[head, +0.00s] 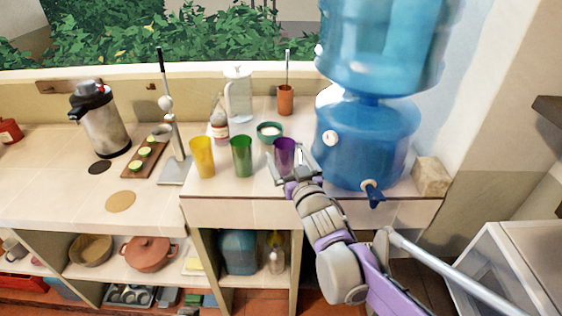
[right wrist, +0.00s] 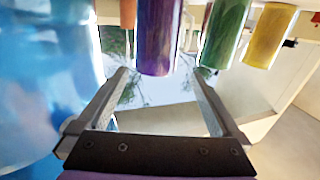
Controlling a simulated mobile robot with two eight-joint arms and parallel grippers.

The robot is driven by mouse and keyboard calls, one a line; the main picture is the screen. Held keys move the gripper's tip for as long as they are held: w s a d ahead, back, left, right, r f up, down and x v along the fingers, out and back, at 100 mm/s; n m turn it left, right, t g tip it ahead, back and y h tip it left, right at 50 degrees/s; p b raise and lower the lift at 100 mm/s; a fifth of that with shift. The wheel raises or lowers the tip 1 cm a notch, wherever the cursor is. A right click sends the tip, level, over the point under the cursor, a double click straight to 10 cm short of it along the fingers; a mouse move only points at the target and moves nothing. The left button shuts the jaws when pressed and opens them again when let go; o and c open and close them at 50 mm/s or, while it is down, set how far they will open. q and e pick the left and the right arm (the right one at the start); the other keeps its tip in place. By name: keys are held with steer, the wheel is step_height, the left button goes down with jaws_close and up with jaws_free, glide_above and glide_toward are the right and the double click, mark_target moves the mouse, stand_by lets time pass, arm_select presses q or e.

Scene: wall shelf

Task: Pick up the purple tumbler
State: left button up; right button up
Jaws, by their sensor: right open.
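The purple tumbler (head: 284,152) stands upright on the counter, at the right end of a row with a green tumbler (head: 241,156) and a yellow tumbler (head: 203,158). My right gripper (head: 291,168) is open at its near side, and the fingers partly cover its lower part in the head view. In the right wrist view the picture is upside down. There the purple tumbler (right wrist: 157,40) shows between and beyond the two spread fingers of the open right gripper (right wrist: 160,75). I see no contact with it. My left gripper is not in view.
A large blue water dispenser (head: 365,140) stands close to the right of my right gripper. A green bowl (head: 270,133) sits just behind the purple tumbler. A bottle (head: 219,125) and a clear pitcher (head: 238,92) stand farther back. The counter's front edge (head: 230,212) lies below the tumblers.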

mark_target(282, 142)
steer(key=x, duration=0.2)
steer(key=shift+w+a, duration=0.2)
steer(key=shift+w, duration=0.15)
steer(key=shift+w+f, duration=0.2)
steer(key=shift+w, duration=0.7)
steer(key=x, duration=0.3)
steer(key=p+x, duration=0.1)
steer(key=shift+w+f, duration=0.2)
steer(key=shift+f, duration=0.15)
steer(key=shift+d, duration=0.1)
steer(key=shift+s, duration=0.1)
steer(key=shift+c, duration=0.2)
steer(key=shift+c, duration=1.1)
jaws_close()
